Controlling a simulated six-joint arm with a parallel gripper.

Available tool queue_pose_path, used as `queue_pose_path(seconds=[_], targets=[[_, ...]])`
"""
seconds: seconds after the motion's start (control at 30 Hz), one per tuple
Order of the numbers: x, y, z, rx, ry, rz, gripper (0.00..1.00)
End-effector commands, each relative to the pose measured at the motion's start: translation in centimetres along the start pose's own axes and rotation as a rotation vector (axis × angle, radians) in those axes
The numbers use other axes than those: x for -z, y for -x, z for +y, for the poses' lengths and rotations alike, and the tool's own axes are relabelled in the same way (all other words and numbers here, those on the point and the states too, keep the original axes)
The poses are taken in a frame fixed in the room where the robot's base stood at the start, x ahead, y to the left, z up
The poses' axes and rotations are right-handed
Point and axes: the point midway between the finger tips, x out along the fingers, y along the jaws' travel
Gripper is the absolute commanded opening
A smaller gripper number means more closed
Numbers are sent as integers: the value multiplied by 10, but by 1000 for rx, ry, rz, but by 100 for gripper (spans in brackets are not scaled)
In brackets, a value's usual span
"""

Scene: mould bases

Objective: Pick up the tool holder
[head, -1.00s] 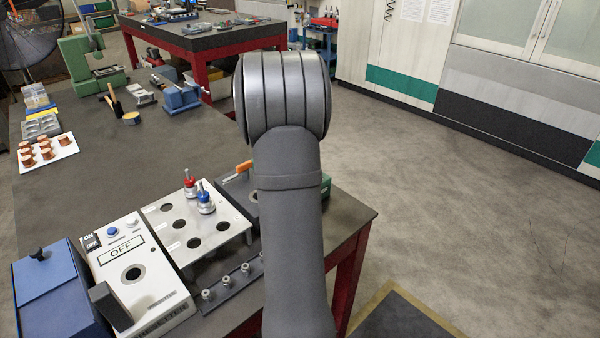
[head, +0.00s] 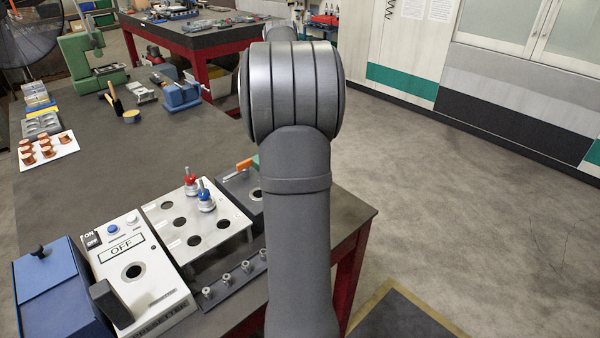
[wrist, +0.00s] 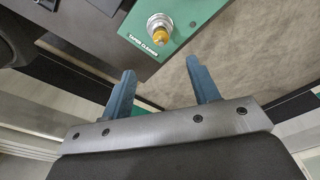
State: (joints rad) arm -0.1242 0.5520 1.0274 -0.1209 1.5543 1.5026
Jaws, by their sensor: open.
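Two tool holders, one with a red top (head: 190,182) and one with a blue top (head: 205,200), stand upright in the holed metal rack (head: 176,241) in the head view. In the wrist view, a silver ring-shaped piece with a gold tip (wrist: 160,32) stands on the green panel labelled "TAPER CLEANER" (wrist: 186,48); I cannot tell if it is a tool holder. My gripper (wrist: 162,68) is open, with two blue fingers apart and nothing between them. The gold-tipped piece is beyond the fingertips, apart from them. In the head view my arm hides the gripper.
Left of the rack are a presetter box marked "OFF" (head: 122,248) and a blue box (head: 48,285). A strip with several small knobs (head: 231,278) lies in front of the rack. Copper parts sit on a white tray (head: 66,143). The table middle (head: 125,165) is clear.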

Motion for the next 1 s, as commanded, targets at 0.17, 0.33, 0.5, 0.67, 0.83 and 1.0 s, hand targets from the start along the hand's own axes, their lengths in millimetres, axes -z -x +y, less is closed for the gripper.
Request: queue_pose_path(seconds=[0.17,0.33,0.5,0.67,0.83,1.0], targets=[[0,-42,1,-4,1,-1,55],[0,-71,0,-2,2,0,55],[0,-83,0,0,2,0,55],[2,-100,0,-2,2,0,55],[4,-125,-1,-1,2,0,55],[4,-135,-1,1,2,1,55]])
